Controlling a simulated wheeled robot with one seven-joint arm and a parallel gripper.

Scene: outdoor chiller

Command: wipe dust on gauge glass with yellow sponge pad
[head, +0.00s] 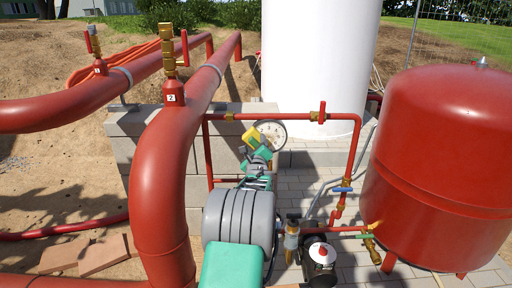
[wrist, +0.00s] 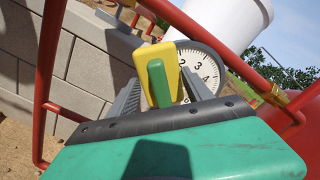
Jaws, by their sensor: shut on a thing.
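The round gauge (head: 271,132) with a white dial hangs on the thin red pipe in the middle of the head view. In the wrist view its dial (wrist: 200,65) shows behind the sponge, partly hidden on its left side. My gripper (head: 252,148) is shut on the yellow sponge pad (head: 250,136), which has a green part. In the wrist view the yellow sponge pad (wrist: 162,57) stands between the fingers, in front of the gauge's left part. I cannot tell whether the pad touches the glass. No dust is clear on the visible dial.
A thick red pipe (head: 157,185) with a brass valve rises to the left. A large red tank (head: 442,150) stands at right, and a white cylinder (head: 318,70) behind. Thin red pipes with valves (head: 320,114) frame the gauge. A grey block wall (wrist: 95,70) lies left.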

